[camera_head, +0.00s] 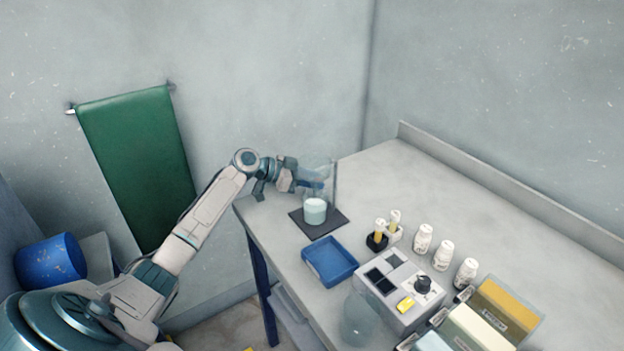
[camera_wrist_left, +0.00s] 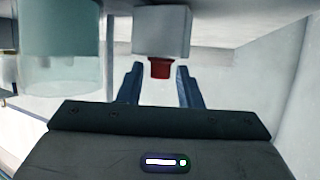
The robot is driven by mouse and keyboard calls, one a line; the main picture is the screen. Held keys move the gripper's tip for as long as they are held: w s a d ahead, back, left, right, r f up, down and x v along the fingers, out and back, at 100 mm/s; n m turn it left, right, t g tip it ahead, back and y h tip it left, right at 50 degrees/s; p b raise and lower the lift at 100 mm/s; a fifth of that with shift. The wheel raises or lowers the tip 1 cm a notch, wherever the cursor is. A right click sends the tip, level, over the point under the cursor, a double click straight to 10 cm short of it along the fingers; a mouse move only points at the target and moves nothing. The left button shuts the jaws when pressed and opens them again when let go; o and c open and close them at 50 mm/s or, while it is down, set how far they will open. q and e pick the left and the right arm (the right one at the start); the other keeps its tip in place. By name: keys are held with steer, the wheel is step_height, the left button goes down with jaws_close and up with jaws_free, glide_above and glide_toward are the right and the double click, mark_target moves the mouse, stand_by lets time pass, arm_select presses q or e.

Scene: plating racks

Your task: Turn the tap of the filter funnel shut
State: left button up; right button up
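The clear filter funnel (camera_head: 325,170) stands on a thin upright at the back left of the bench, partly hidden by my left gripper. In the left wrist view a red tap handle (camera_wrist_left: 160,68) sticks out from a pale grey block (camera_wrist_left: 162,30). My left gripper (camera_head: 318,186) is beside the funnel. In the left wrist view its two blue fingers (camera_wrist_left: 160,76) are spread, with the red handle between their tips and a gap on each side. I cannot tell the tap's setting. My right gripper is not in view.
A pale teal vessel (camera_head: 315,213) stands on a dark mat (camera_head: 328,229) below the gripper. A blue tray (camera_head: 330,262), a grey device (camera_head: 395,283), several white bottles (camera_head: 443,255) and a clear flask (camera_head: 361,318) stand nearer. The bench behind them is clear.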

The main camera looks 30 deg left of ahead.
arm_select(q)
jaws_close()
steer(key=shift+s+n+t+y, duration=0.1)
steer(key=shift+n+t+y, duration=0.2)
steer(key=shift+n+y, duration=0.1)
steer(key=shift+d+n+t+y, duration=0.1)
steer(key=shift+n+t+y, duration=0.2)
steer(key=shift+n, duration=0.1)
steer(key=shift+o, duration=1.5)
jaws_free()
